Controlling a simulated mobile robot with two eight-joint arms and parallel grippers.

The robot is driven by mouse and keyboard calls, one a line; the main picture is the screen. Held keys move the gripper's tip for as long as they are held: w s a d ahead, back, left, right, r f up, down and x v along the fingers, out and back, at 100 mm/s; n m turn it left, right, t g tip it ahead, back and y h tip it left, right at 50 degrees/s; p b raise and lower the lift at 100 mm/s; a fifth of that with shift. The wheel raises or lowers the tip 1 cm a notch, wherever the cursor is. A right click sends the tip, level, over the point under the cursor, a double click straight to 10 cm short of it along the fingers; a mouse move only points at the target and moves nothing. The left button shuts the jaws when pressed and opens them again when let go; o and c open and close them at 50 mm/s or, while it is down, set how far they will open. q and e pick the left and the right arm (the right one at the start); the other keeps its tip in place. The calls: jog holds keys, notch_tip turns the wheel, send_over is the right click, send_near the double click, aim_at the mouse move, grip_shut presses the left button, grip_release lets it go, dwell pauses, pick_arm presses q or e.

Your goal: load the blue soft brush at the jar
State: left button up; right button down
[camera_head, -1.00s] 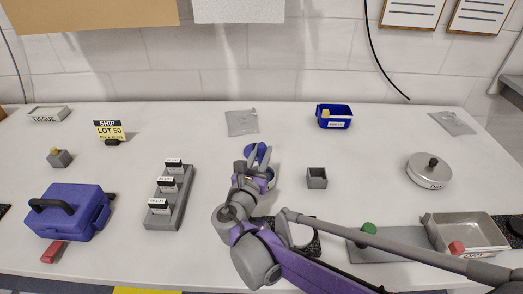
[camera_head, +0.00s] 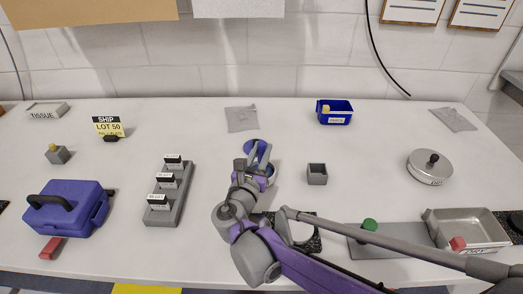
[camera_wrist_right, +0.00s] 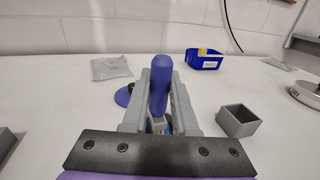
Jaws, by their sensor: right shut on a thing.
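The blue soft brush (camera_wrist_right: 160,85) stands roughly upright between the fingers of my right gripper (camera_wrist_right: 158,112), which is shut on it. In the head view my right gripper (camera_head: 259,160) is at the middle of the table, and its fingers cover much of the brush. A round, pale-rimmed container (camera_head: 271,173), perhaps the jar, shows partly behind the gripper. I cannot tell whether the brush's lower end is inside it. A flat blue disc (camera_wrist_right: 123,96) with a dark knob lies just left of the brush in the wrist view. My left gripper is not in view.
A small grey open box (camera_head: 317,175) stands right of the gripper. A grey rack with labels (camera_head: 181,205) stands to the left. A blue bin (camera_head: 335,118) and a grey packet (camera_head: 241,124) are behind. A metal tray (camera_head: 482,244) and a lidded pan (camera_head: 412,168) stand at right.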

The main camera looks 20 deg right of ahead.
aim_at(261, 142)
jog(key=shift+f, duration=0.5)
dwell(1.1)
jog(key=shift+r, duration=0.1)
jog(key=shift+r+p, duration=2.65)
jog(key=shift+r, duration=0.8)
jog(key=shift+s+f, duration=0.1)
